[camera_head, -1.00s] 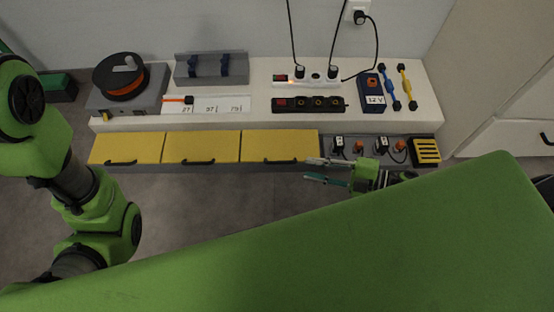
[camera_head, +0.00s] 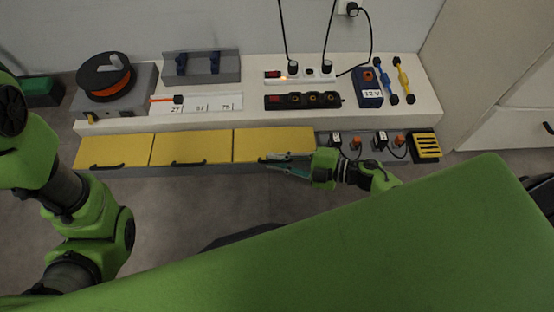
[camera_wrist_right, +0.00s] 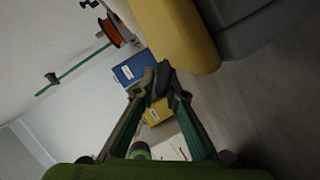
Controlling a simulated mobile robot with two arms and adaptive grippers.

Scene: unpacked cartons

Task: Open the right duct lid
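The right duct lid (camera_head: 273,142) is the rightmost of three yellow lids along the bench front in the head view. It looks closed, level with its neighbours. Its black handle is mostly covered by my right gripper (camera_head: 268,161). In the right wrist view, the yellow lid (camera_wrist_right: 182,38) is close above my right fingers, and their tips (camera_wrist_right: 160,82) close in on a dark piece that looks like the handle. My left arm is at the left of the head view; its gripper is out of view.
Two more yellow lids, the middle one (camera_head: 191,148) and the left one (camera_head: 114,151), adjoin it. Power strips (camera_head: 302,101), a cable reel (camera_head: 106,77) and a blue box (camera_head: 369,88) stand on the bench top (camera_head: 240,119). Sockets and plugs are right of the lid.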

